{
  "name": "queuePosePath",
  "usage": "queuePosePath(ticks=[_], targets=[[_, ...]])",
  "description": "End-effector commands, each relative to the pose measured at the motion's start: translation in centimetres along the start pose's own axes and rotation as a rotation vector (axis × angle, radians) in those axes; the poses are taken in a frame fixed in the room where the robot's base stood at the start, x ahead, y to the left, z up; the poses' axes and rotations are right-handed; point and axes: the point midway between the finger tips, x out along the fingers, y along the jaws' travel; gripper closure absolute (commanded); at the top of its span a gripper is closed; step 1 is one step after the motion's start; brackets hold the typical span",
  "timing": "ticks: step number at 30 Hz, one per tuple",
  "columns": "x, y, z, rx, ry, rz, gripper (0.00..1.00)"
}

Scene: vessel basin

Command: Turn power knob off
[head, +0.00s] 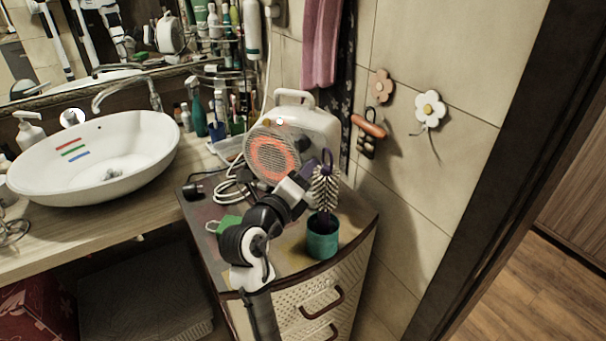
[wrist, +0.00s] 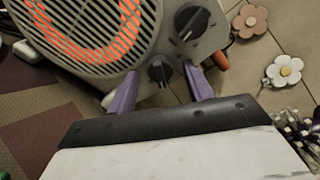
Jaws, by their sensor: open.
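The white portable heater (head: 322,124) stands on the cabinet top against the wall, its round grille (head: 272,157) glowing orange. In the wrist view the heater's grey front panel carries a large black knob (wrist: 191,20) at the upper right and a smaller black knob (wrist: 159,71) below it. The frames do not label which is the power knob. My gripper (wrist: 161,72) is open, with its purple fingers on either side of the smaller knob. I cannot tell whether they touch it.
A teal cup (head: 322,240) with a brush (head: 324,190) stands close to the right of my arm. A green item (head: 228,223) and a white cable lie left of it. The sink (head: 95,160) is further left. Flower hooks (head: 430,106) hang on the right wall.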

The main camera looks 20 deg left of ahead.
Motion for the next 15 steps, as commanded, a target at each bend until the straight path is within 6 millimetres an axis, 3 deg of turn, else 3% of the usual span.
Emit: queuePosePath(ticks=[2,12,15], targets=[[-0.01,0.0,-0.01,0.0,0.0,0.0,0.49],[-0.03,-0.01,0.0,0.0,0.001,0.0,0.93],[-0.04,0.01,-0.02,-0.003,0.001,0.0,0.94]])
